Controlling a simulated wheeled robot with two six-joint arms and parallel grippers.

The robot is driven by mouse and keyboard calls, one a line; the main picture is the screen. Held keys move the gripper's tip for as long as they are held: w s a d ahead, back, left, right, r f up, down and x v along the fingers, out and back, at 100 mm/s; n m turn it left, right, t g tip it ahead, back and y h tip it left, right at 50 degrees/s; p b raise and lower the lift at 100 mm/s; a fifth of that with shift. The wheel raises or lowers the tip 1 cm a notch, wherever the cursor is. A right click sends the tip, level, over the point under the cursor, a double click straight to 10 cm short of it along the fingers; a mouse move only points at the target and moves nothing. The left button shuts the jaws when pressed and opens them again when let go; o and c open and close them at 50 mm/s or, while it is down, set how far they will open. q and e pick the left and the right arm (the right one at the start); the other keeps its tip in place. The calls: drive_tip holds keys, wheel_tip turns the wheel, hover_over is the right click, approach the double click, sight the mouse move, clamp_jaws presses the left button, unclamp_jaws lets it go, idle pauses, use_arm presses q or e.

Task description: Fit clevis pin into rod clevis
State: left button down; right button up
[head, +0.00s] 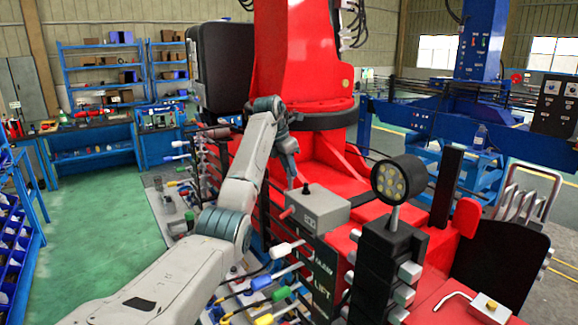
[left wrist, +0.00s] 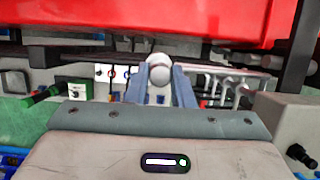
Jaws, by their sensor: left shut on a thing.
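My left gripper (head: 292,178) points down beside the red crane body, with its fingers small in the head view. In the left wrist view its two blue-grey fingers (left wrist: 161,88) close on a pale, round-ended piece, which I take to be the clevis pin (left wrist: 159,70). Only its rounded end shows clearly, and the fingers hide the rest. I cannot make out the rod clevis in either view. My right gripper is not in view.
The red crane column (head: 300,50) rises behind. Several coloured levers line the near side. Green floor at left is open.

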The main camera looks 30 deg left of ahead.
sight(289, 177)
use_arm(q)
drive_tip(key=shift+f, duration=0.75)
drive_tip(key=shift+f+b, duration=0.4)
drive_tip(key=shift+f, duration=0.95)
drive_tip(key=c, duration=1.2)
unclamp_jaws()
drive_tip(key=shift+p+v, duration=0.9)
drive_tip(key=shift+v, duration=1.6)
